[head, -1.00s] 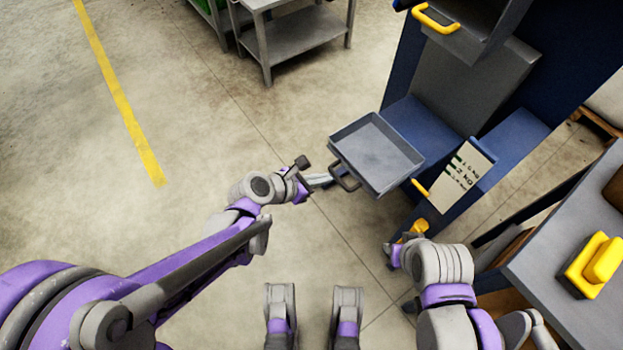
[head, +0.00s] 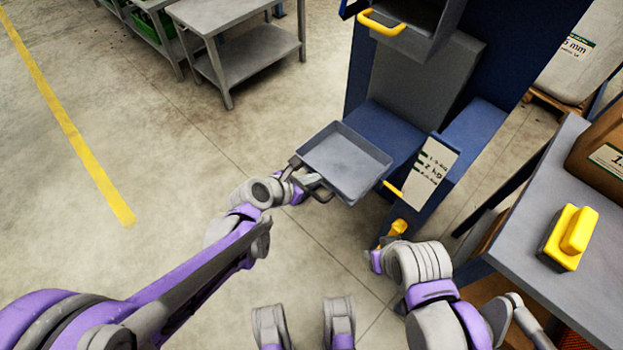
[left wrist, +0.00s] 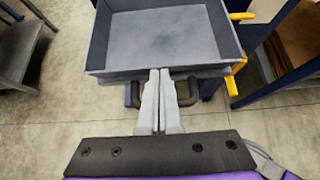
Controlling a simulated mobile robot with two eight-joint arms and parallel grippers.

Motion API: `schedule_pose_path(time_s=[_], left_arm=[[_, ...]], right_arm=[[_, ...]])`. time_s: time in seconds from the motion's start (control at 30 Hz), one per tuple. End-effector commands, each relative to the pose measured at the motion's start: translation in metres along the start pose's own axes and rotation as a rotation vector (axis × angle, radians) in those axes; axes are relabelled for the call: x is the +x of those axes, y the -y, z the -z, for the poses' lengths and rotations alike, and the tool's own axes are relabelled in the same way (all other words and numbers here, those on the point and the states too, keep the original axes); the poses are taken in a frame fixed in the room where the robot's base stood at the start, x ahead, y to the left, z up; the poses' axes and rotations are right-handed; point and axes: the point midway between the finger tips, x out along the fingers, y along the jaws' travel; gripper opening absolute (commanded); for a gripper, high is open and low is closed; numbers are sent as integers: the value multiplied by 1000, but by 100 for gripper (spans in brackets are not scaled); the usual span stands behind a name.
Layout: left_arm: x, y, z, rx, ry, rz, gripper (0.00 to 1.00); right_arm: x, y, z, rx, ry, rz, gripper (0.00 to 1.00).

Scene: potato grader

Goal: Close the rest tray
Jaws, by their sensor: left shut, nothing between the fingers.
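The rest tray (head: 345,160) is a shallow, empty grey open box, pulled out from the blue machine, with a dark handle (head: 318,190) on its front. In the left wrist view, the tray (left wrist: 165,35) is straight ahead. My left gripper (head: 304,180) is at the tray's front beside the handle. In the left wrist view, its two fingers (left wrist: 160,75) are pressed together with nothing between them, and their tips reach the tray's front edge between the handle's sides; contact is unclear. My right gripper (head: 385,248) is low, by a yellow part (head: 397,229); its fingers are hard to see.
Above the tray is a grey bin with a yellow handle (head: 382,22). A label plate (head: 430,172) and another yellow handle (head: 393,188) are right of the tray. A grey table (head: 590,190) with a yellow-and-black block (head: 568,238) stands at right. Floor at left is clear.

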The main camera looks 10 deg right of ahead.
Motion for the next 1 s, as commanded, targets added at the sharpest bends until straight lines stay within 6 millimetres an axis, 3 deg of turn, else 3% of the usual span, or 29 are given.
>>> schedule_pose_path(time_s=[0.17,0.6,0.8,1.0], left_arm=[[24,1,-18,2,1,3,0],[114,1,-86,1,1,3,0],[139,1,-106,0,1,1,0],[149,0,-113,-1,1,0,0]], right_arm=[[0,0,0,0,0,0,37],[-4,0,1,0,-1,0,37],[-6,0,2,0,-2,0,37],[-7,0,2,0,-2,0,37]])
